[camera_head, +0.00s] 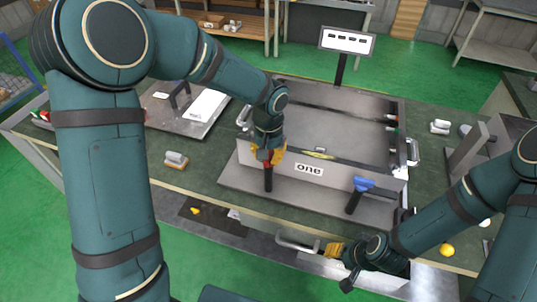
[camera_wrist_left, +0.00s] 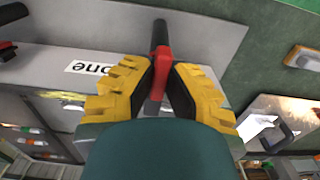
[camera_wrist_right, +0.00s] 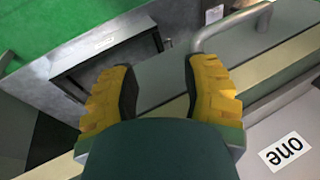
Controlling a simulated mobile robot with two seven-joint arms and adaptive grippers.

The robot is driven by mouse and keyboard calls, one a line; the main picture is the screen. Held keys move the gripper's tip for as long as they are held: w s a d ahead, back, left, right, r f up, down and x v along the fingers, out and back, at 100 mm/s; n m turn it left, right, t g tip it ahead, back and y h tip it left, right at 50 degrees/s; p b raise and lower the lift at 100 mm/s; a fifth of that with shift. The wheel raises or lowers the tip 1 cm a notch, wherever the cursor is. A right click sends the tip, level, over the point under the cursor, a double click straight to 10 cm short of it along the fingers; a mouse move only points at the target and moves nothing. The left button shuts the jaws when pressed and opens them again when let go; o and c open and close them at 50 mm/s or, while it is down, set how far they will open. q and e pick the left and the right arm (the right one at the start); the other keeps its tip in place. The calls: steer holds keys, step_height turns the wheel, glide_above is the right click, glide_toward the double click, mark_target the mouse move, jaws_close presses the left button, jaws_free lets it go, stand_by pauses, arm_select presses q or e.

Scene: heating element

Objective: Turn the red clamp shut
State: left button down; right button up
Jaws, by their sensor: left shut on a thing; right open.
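The red clamp (camera_wrist_left: 161,66) with its black handle (camera_head: 268,180) is at the left part of the front of the metal fixture marked "one" (camera_head: 309,169). My left gripper (camera_head: 268,152) is at the clamp; in the left wrist view its yellow fingers (camera_wrist_left: 160,85) are closed on both sides of the red part.
A blue clamp (camera_head: 364,183) with a black handle is at the right of the fixture front. A brush-like item (camera_head: 176,160) lies on the green bench at the left. A yellow ball (camera_head: 447,250) is at the right. A sign on a post (camera_head: 347,41) stands behind the fixture.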

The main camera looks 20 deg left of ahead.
arm_select(q)
steer(key=shift+f, duration=0.1)
stand_by(0.3)
steer(key=c, duration=1)
jaws_free()
steer(key=shift+r, duration=0.2)
steer(key=shift+r, duration=0.35)
step_height(320, 180, up, 11)
